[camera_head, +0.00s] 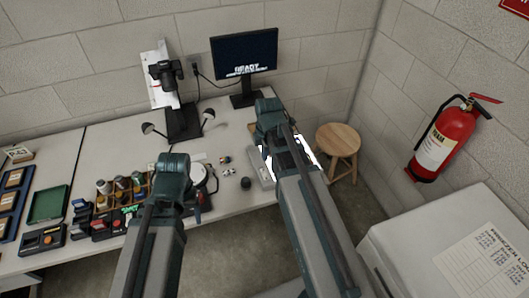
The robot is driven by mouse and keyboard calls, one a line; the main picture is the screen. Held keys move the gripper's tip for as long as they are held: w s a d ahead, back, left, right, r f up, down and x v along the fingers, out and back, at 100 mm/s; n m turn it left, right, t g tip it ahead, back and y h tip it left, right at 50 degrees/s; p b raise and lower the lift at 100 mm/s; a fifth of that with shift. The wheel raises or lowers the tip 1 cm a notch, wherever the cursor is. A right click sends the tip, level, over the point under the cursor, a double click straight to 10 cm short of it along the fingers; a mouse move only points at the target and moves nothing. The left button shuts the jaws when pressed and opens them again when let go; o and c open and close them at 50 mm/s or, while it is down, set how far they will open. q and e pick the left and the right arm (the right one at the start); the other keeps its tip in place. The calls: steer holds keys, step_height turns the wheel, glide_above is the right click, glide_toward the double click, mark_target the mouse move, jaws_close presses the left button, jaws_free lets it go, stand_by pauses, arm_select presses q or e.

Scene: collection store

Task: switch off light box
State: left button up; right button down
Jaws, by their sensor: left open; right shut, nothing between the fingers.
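The light box (308,148) stands at the right end of the white table. Its bright white panel is lit and shows on both sides of my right arm, which covers its middle. A grey strip (260,168) lies along its left side. My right gripper (286,157) is over the light box, shut and empty, mostly hidden by my arm; I cannot tell whether it touches the box. My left gripper (201,202) is open and empty, low over the table's front part beside a round white-topped item (200,176). The switch of the light box cannot be made out.
A camera (166,73) on a stand and a monitor (244,53) reading "READY" are at the back. Bottles (121,184), a green tray (49,203) and small boxes fill the left. A wooden stool (338,140), fire extinguisher (446,138) and white freezer (440,235) are at right.

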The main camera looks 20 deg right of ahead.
mark_target(264, 171)
arm_select(q)
step_height(264, 171, up, 2)
steer(key=shift+r+p, duration=0.1)
steer(key=shift+p, duration=0.5)
arm_select(e)
step_height(264, 171, up, 2)
steer(key=shift+s+r, duration=0.1)
steer(key=shift+s, duration=0.05)
steer(key=shift+w+d, duration=0.45)
steer(key=shift+w, duration=0.25)
steer(key=f+b, duration=0.4)
steer(key=w+f+b, duration=0.1)
steer(key=f+b, duration=0.7)
steer(key=shift+w+f, duration=0.2)
steer(key=shift+w, duration=0.15)
arm_select(q)
step_height(264, 171, down, 14)
steer(key=b, duration=0.1)
steer(key=shift+b, duration=0.4)
arm_select(e)
steer(key=shift+w+f, duration=0.1)
steer(key=shift+f, duration=0.6)
arm_select(q)
steer(key=shift+r, duration=0.1)
